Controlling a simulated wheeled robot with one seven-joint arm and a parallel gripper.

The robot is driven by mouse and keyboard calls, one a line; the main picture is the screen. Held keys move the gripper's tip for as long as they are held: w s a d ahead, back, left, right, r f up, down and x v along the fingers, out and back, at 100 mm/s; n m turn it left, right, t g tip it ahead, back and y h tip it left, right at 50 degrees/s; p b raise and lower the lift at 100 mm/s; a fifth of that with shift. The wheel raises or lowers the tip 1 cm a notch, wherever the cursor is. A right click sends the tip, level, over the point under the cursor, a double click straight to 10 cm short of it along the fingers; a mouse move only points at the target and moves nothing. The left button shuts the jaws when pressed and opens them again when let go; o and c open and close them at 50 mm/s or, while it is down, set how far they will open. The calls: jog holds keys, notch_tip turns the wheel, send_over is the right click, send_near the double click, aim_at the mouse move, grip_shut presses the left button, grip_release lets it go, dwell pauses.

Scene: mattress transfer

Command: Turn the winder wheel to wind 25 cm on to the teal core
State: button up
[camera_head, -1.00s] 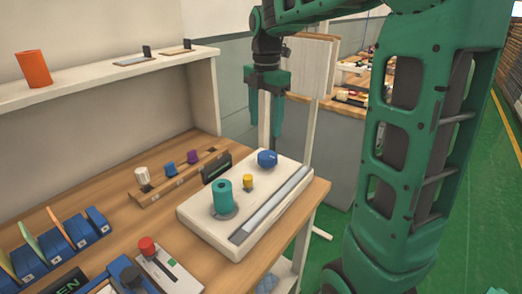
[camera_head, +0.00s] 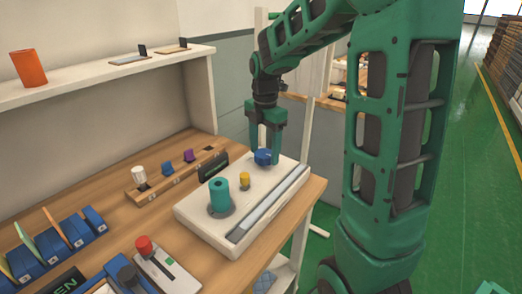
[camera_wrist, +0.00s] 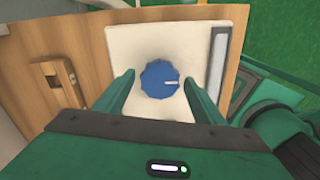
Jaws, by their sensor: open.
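The blue winder wheel (camera_head: 263,157) is at the far end of the white winder base (camera_head: 190,213). In the wrist view the wheel (camera_wrist: 160,78) has a white mark pointing right. My gripper (camera_head: 266,150) is open over the wheel, its two fingers on either side of it; in the wrist view the gripper (camera_wrist: 158,88) shows a gap between each finger and the wheel. The teal core (camera_head: 219,194) stands upright on a grey disc at the near end. A small yellow post (camera_head: 244,179) stands between core and wheel. A grey strip (camera_head: 268,205) runs along the right side.
A wooden rack (camera_head: 175,177) with white, blue and purple spools lies left of the base, beside a small dark display (camera_head: 213,164). Blue holders (camera_head: 60,244) and a red-knobbed device (camera_head: 150,256) are nearer. An orange cup (camera_head: 29,68) is on the shelf.

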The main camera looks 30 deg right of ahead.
jog(key=shift+c, duration=0.3)
jog(key=c, duration=1)
jog(key=shift+a, duration=0.3)
jog(key=shift+d, duration=0.25)
jog(key=shift+m, duration=0.3)
